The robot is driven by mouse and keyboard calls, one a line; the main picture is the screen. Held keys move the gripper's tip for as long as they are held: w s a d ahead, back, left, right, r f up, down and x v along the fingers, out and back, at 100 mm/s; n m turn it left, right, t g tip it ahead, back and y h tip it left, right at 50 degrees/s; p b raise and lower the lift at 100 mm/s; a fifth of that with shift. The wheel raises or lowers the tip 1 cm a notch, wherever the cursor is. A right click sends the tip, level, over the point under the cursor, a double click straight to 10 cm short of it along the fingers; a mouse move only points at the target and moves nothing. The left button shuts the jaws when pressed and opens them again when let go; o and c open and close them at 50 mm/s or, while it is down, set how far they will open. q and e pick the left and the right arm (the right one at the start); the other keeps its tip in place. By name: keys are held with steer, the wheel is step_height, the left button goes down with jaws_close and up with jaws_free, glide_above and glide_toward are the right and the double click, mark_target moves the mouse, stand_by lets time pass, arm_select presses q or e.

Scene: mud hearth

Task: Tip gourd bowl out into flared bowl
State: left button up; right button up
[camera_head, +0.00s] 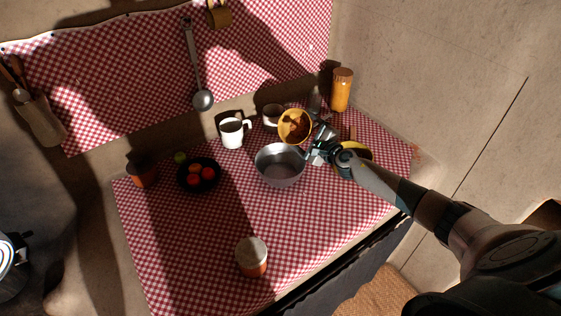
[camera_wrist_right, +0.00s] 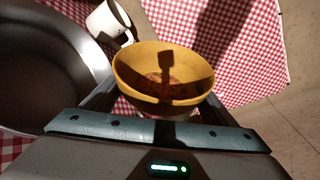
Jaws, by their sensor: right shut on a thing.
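The gourd bowl (camera_head: 294,138) is yellow, with reddish-brown contents, and is at the back right of the table. My right gripper (camera_head: 313,145) is shut on it. In the right wrist view the gourd bowl (camera_wrist_right: 165,62) sits between the fingers, with a dark shadow across its inside. The flared bowl (camera_head: 280,178) is grey metal and looks empty. It stands just in front and to the left of the gourd bowl; its rim and wall (camera_wrist_right: 70,35) fill the left of the wrist view. My left gripper is not in view.
A white mug (camera_head: 231,134) and another cup (camera_head: 271,114) stand behind the flared bowl. An orange jar (camera_head: 342,90) and a yellow fruit (camera_head: 357,149) are at the right.

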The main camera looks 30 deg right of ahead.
mark_target(290, 141)
steer(key=shift+a+f+n+b, duration=0.1)
steer(key=shift+f+n+b, duration=0.15)
steer(key=shift+b, duration=0.25)
steer(key=shift+s+a+r+n+t+b, duration=0.2)
steer(key=shift+r+n+t+b, duration=0.25)
steer(key=shift+n, duration=0.4)
steer(key=shift+s+a+r+n+t+b, duration=0.1)
steer(key=shift+a+r+n+t+b, duration=0.2)
steer(key=shift+r+n+b, duration=0.4)
stand_by(0.7)
steer(key=shift+s+a+f+n+t+b, duration=0.15)
steer(key=shift+s+a+f+n, duration=0.1)
steer(key=shift+a+n, duration=0.25)
steer(key=shift+s+a+f+n+t+b, duration=0.15)
steer(key=shift+a+f+n, duration=0.1)
steer(key=shift+a+n, duration=0.2)
stand_by(0.5)
steer(key=shift+s+a+r+n+t+y+b, duration=0.2)
steer(key=shift+a+r+n, duration=0.1)
steer(key=shift+n, duration=0.4)
steer(key=shift+s+a+r+n+t+y+b, duration=0.15)
steer(key=shift+a+n, duration=0.2)
steer(key=shift+n, duration=0.4)
steer(key=shift+s+a+r+n+t+y+b, duration=0.1)
steer(key=shift+a+r+n+t+b, duration=0.15)
steer(key=shift+n, duration=0.45)
stand_by(1.2)
